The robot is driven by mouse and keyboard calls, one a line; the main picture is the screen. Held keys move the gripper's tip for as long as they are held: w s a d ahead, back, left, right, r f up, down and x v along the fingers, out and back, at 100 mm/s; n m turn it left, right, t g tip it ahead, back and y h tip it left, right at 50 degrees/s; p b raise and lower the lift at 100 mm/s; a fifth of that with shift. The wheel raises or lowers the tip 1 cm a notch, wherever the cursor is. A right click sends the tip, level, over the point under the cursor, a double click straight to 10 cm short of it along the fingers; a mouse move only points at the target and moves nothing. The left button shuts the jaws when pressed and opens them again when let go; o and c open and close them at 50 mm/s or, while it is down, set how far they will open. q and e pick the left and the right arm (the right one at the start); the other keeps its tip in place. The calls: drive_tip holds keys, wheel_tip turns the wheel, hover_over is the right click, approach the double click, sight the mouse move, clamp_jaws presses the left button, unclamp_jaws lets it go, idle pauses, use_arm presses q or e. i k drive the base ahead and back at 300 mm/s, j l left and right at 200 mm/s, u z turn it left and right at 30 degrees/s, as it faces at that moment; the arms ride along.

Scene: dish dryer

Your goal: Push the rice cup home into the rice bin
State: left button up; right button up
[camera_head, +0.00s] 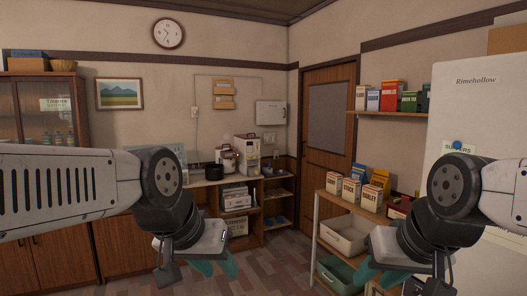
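A tall white dispenser with dark trim, which looks like the rice bin (246,156), stands on the wooden counter at the back, left of the door. It is too small in view to make out a rice cup or its position. My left gripper (212,266) hangs low left of centre, well in front of the counter, with its teal fingers apart and nothing seen between them. My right gripper (382,277) hangs low in front of the right-hand shelf. Its teal fingers are partly hidden by its own body, so its opening is unclear.
A shelf rack (318,214) with boxes and bins is at right, beside a white fridge (478,110). Open tiled floor (282,258) lies between counter and rack.

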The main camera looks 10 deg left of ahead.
sight(252, 172)
drive_tip(key=i+j, duration=0.2)
drive_tip(key=i, duration=0.3)
drive_tip(key=i+j, duration=0.2)
drive_tip(key=i, duration=0.3)
drive_tip(key=i+j, duration=0.2)
drive_tip(key=i, duration=0.3)
drive_tip(key=i+j, duration=0.2)
drive_tip(key=i, duration=0.3)
drive_tip(key=i+j, duration=0.25)
drive_tip(key=i, duration=0.25)
drive_tip(key=i+j, duration=0.2)
drive_tip(key=i, duration=0.3)
drive_tip(key=i+j, duration=0.2)
drive_tip(key=i, duration=0.3)
drive_tip(key=i+j, duration=0.2)
drive_tip(key=i, duration=0.3)
drive_tip(key=u, duration=0.05)
